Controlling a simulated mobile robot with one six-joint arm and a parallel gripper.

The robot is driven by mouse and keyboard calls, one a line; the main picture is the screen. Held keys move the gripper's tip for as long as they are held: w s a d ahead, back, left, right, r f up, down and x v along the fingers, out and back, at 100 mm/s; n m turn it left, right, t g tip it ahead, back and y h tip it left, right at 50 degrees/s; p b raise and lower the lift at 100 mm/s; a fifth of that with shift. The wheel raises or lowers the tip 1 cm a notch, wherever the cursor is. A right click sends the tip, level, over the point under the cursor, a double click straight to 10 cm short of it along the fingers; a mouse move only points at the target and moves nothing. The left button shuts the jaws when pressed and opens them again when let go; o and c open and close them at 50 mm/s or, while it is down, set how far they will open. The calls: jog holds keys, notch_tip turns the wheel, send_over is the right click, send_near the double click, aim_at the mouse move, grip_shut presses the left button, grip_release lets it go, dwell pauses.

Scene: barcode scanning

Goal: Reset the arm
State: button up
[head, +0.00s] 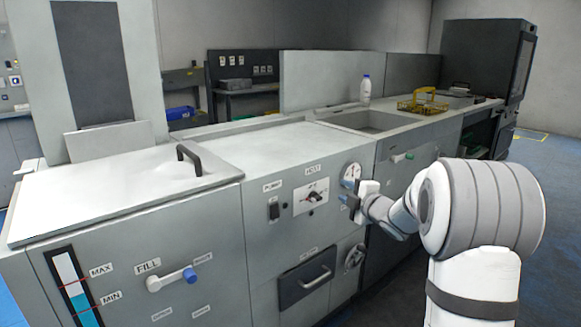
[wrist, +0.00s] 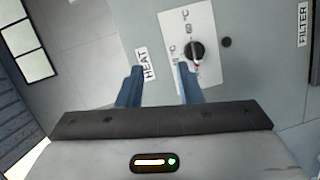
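My gripper (head: 347,193) is in front of the grey machine's front panel (head: 258,236), just right of the white dial plate. In the wrist view my gripper (wrist: 160,68) shows two blue fingers spread apart with nothing between them. The black knob (wrist: 195,51) with a red-and-white pointer is beyond the right fingertip, on the white dial plate (wrist: 178,22). The HEAT label (wrist: 146,62) shows between the fingers. In the head view the knob (head: 315,197) is left of my gripper. I cannot tell the exact gap to the panel.
A round gauge (head: 351,174) is close to my gripper. A black switch (head: 274,211), a drawer handle (head: 316,278) and a blue-tipped FILL lever (head: 172,280) are on the front. A bottle (head: 365,88) and a yellow basket (head: 423,104) stand on top. Floor at right is clear.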

jog(key=s+d+r+m+g+h+p, duration=0.2)
jog(key=s+r+m+h+p, duration=0.5)
jog(key=r, duration=0.4)
jog(key=s+a+r+m+g+p, duration=0.2)
jog(key=s+p, duration=0.4)
jog(key=s, duration=0.5)
jog(key=s+a+r+m+g+p, duration=0.3)
jog(key=s+r+m+g+p, duration=0.1)
jog(key=s, duration=0.8)
jog(key=s+a+r+m+g+y+p, duration=0.1)
jog(key=s+a+r+m+g+p, duration=0.1)
jog(key=s+m+p, duration=0.5)
jog(key=s+r+g+p, duration=0.1)
jog(key=s+g, duration=0.1)
jog(key=s, duration=0.3)
jog(key=shift+a+g+p, duration=0.25)
jog(key=shift+g+p, duration=0.05)
jog(key=shift+g, duration=0.1)
